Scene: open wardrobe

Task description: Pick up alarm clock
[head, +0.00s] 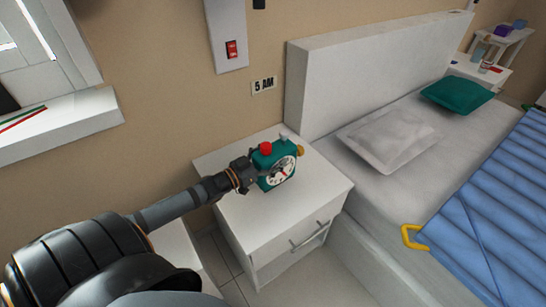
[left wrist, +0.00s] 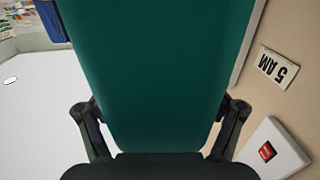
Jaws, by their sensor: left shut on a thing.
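The alarm clock (head: 274,165) is a green box with a white dial, a red button and a yellow knob. In the head view it is at the nightstand (head: 315,195); I cannot tell whether it rests on the top or is just above it. My left gripper (head: 250,173) is shut on the clock from its left side. In the left wrist view the clock's green side (left wrist: 155,75) fills the middle between the two fingers (left wrist: 160,130). The clock's far side is hidden. My right gripper is not in view.
The bed (head: 385,185) with its white headboard (head: 370,65) stands right of the nightstand. A "5 AM" sign (head: 264,85) and a panel with a red switch (head: 231,50) are on the wall behind. A window sill (head: 60,130) is at the left. The nightstand's front top is clear.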

